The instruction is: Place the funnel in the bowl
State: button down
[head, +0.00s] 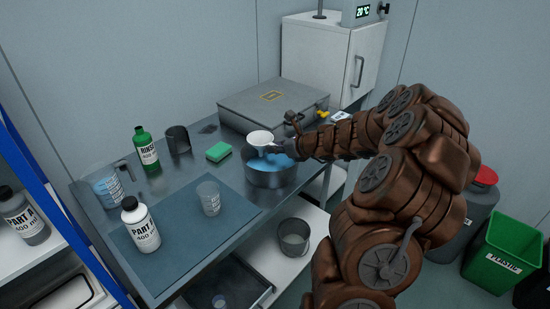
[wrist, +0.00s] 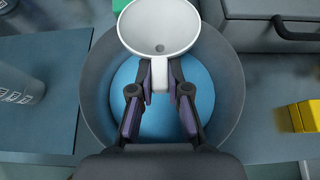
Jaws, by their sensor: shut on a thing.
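The white funnel (head: 260,138) is held in my gripper (head: 284,147) above the bowl. In the wrist view the funnel (wrist: 160,27) shows its wide cup at the top, with its handle between my fingertips (wrist: 160,85). My gripper is shut on that handle. The grey metal bowl (head: 270,178) holds blue liquid and stands near the table's right edge. In the wrist view the bowl (wrist: 92,85) lies below the funnel and fingers.
A green sponge (head: 219,151) lies left of the bowl. A large grey case (head: 272,103) stands behind it. A yellow object (wrist: 298,116) is right of the bowl.

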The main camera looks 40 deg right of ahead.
jog(key=shift+f, duration=1.9)
jog(key=shift+f+b, duration=0.3)
jog(key=shift+f, duration=0.1)
